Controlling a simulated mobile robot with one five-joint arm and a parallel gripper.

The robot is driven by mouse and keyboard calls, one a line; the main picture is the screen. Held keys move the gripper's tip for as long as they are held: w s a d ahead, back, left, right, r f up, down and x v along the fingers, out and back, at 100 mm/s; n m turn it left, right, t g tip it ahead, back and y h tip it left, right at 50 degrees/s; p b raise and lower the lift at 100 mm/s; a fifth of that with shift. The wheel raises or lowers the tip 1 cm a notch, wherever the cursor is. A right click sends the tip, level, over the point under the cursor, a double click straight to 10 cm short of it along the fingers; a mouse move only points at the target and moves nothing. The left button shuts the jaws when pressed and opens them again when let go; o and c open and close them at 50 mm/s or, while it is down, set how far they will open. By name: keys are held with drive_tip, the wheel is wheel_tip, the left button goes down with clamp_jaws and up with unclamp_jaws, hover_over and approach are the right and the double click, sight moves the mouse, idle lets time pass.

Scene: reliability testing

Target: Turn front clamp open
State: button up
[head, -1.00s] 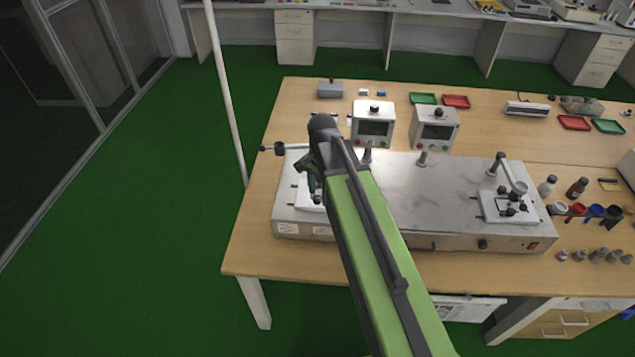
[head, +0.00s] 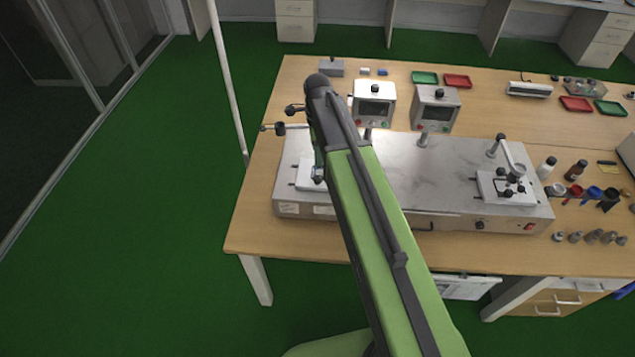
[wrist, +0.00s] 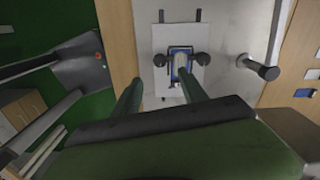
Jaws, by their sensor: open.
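In the wrist view a white plate (wrist: 192,35) lies on the metal tester. Two black clamp knobs sit on it: the front one (wrist: 160,60), on the side toward the wooden bench edge, and the rear one (wrist: 203,59). A blue-framed part (wrist: 182,72) lies between them. My gripper (wrist: 159,76) is open, its two green fingers apart, with the front knob showing between and beyond the tips. I cannot tell how far above the knob they are. In the head view my arm hides the gripper and most of this plate; a white bit (head: 305,178) shows.
A rod with a black round end (wrist: 265,71) stands right of the plate in the wrist view. The tester (head: 425,185) carries a second, similar clamp plate (head: 487,187) at right. Two control boxes (head: 369,88) (head: 437,93) stand behind it. Bottles and small cups stand at right.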

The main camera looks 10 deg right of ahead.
sight(318, 177)
wheel_tip(318, 177, down, 12)
drive_tip(key=b, duration=1)
drive_tip(key=shift+r, duration=0.25)
clamp_jaws()
